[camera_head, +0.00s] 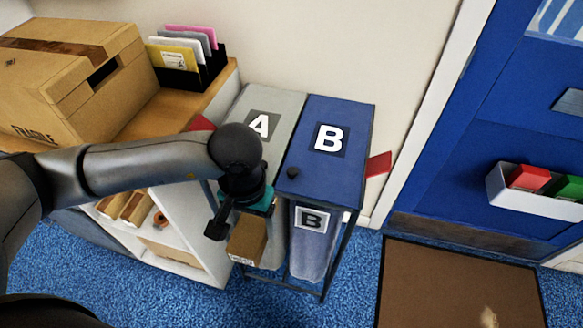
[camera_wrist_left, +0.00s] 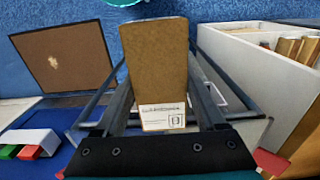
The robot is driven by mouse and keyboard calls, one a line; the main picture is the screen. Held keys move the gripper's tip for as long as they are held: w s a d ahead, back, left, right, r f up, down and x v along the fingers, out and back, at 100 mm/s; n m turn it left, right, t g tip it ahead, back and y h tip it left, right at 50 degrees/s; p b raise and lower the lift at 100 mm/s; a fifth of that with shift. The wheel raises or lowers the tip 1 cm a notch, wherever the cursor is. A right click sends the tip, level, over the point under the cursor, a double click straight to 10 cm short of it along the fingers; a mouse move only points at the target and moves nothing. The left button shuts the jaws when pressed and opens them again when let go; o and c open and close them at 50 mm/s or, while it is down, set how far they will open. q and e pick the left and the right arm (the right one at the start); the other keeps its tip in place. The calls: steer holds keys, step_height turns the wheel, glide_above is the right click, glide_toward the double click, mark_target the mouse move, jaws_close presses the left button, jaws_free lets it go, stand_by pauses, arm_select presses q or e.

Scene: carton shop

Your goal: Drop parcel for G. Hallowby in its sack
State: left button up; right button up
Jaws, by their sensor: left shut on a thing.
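My left gripper (camera_head: 247,208) is shut on a small brown parcel (camera_head: 247,238) and holds it in front of the sack stand. The parcel (camera_wrist_left: 155,60) also shows between the fingers in the left wrist view. It has a white label (camera_wrist_left: 162,117), whose text is too small to read for certain. The stand has a grey lid marked A (camera_head: 284,112) and a blue lid marked B (camera_head: 343,172); both look closed. Sack B (camera_head: 308,262) hangs below the blue lid. Sack A is mostly hidden behind my gripper and the parcel. My right gripper is not in view.
A shelf counter (camera_head: 185,105) at left bears a large carton marked FRAGILE (camera_head: 50,92) and a file rack (camera_head: 215,68). Red flags stick out beside the lids. At right are a blue door (camera_head: 462,150), a tray (camera_head: 510,195) with red and green items, and a brown mat (camera_head: 440,280).

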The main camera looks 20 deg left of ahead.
arm_select(q)
steer(key=w+d+r+n+p, duration=0.1)
steer(key=w+d+r+p, duration=0.3)
steer(key=w+r+p, duration=0.65)
steer(key=w+d+r+n+p, duration=0.1)
steer(key=w+d+r+p, duration=0.45)
steer(key=w+r, duration=0.7)
steer(key=shift+w+a+f+b, duration=0.25)
steer(key=shift+w+b, duration=0.4)
steer(key=shift+b, duration=0.5)
steer(key=shift+w+a+f+b, duration=0.3)
steer(key=shift+w+b, duration=0.3)
steer(key=shift+b, duration=0.55)
steer(key=shift+w+a+f+b, duration=0.25)
steer(key=shift+w+b, duration=0.4)
steer(key=shift+b, duration=0.5)
